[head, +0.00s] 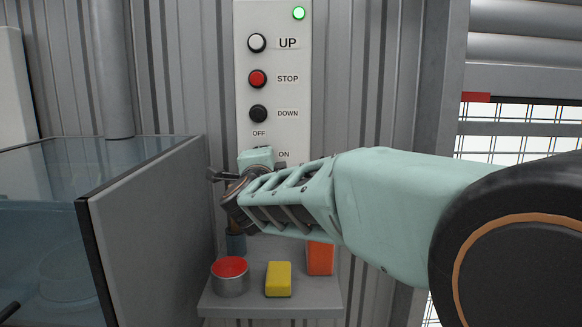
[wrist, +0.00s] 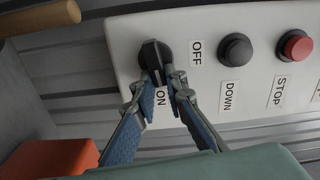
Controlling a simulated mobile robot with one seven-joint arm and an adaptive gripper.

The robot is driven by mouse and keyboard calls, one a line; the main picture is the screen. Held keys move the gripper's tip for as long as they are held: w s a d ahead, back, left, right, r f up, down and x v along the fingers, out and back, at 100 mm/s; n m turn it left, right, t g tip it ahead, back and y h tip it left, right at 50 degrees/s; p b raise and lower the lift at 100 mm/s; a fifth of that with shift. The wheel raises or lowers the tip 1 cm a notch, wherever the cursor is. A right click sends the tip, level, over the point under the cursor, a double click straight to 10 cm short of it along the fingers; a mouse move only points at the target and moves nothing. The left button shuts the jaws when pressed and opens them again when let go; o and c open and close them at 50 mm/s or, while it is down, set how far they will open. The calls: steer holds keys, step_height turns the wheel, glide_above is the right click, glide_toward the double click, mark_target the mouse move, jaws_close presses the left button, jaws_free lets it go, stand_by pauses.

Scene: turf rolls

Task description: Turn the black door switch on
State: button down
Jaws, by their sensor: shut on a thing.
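The black door switch (wrist: 152,57) is a rotary knob on a white control panel (wrist: 118,40). In the wrist view its raised ridge runs down the picture, roughly toward the ON label (wrist: 161,98); the OFF label (wrist: 196,53) is to its right. My gripper (wrist: 158,82) has its two blue-padded fingers at either side of the ridge, shut on it. In the head view my gripper (head: 238,180) is at the panel's lower end and hides the switch.
The panel also has a white UP button (head: 257,43), a red STOP button (head: 257,78), a black DOWN button (head: 258,113) and a lit green lamp (head: 298,13). Below is a shelf (head: 270,308) with a red-topped tin, yellow block and orange block. A glass-sided tank (head: 60,220) stands left.

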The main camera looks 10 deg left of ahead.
steer(key=shift+f+m+b, duration=0.2)
steer(key=shift+m+b, duration=0.4)
steer(key=shift+m, duration=0.2)
steer(key=c, duration=2)
jaws_free()
steer(key=shift+o, duration=0.2)
steer(key=v, duration=0.7)
steer(key=shift+s+r, duration=0.15)
steer(key=shift+s, duration=0.2)
